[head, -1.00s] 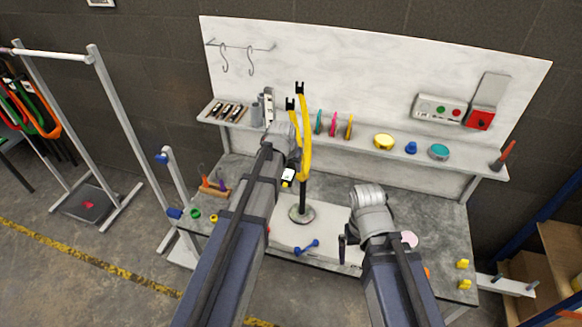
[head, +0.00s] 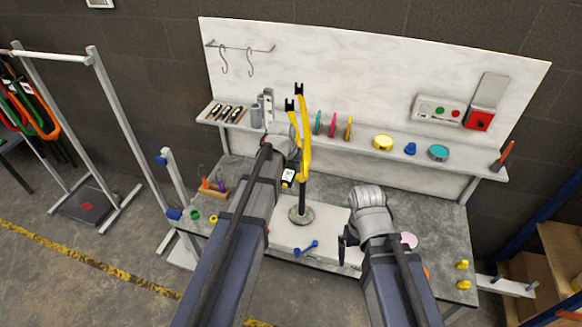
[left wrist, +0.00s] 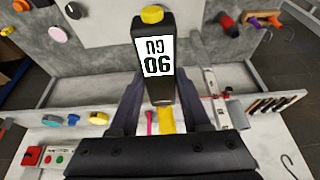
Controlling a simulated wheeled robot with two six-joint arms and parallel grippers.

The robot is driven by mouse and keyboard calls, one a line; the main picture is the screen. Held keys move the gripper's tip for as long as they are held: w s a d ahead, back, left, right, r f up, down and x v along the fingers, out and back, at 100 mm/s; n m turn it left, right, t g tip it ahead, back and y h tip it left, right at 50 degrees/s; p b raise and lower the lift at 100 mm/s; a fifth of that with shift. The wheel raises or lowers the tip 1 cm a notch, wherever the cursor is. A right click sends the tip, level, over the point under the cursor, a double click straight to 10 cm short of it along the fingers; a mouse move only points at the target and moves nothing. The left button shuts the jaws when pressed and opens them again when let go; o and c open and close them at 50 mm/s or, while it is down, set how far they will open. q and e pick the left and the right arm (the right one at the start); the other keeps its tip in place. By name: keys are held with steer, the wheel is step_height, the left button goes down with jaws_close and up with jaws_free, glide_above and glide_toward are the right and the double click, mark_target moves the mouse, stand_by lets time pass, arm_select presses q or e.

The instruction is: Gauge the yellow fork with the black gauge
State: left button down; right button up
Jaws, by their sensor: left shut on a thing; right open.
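The yellow fork (head: 306,150) stands upright with its two legs up, on a dark post with a round grey base (head: 300,215). My left gripper (left wrist: 160,103) is shut on the black gauge (left wrist: 169,88), which has a yellow cap and a white screen with dark characters, upside down in the left wrist view. In the head view the gauge (head: 288,176) is close beside the lower part of the fork; I cannot tell whether they touch. My left arm hides much of that gripper. My right gripper (head: 345,242) is open and empty above the bench's front.
The shelf (head: 465,165) behind carries yellow, blue and teal items, with several coloured upright tools nearer the fork. A blue dumbbell-shaped part (head: 306,248) lies in front of the stand. A control box with a red part (head: 480,119) is on the back panel.

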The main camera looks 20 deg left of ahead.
mark_target(283, 184)
arm_select(q)
steer(key=shift+s, duration=0.15)
steer(key=shift+s+a, duration=0.15)
steer(key=shift+s, duration=3.75)
step_height(283, 184, down, 9)
steer(key=b, duration=0.8)
steer(key=shift+r+b, duration=0.2)
steer(key=shift+b, duration=0.1)
arm_select(e)
step_height(283, 184, down, 9)
steer(key=shift+r, duration=0.2)
steer(key=shift+c, duration=0.2)
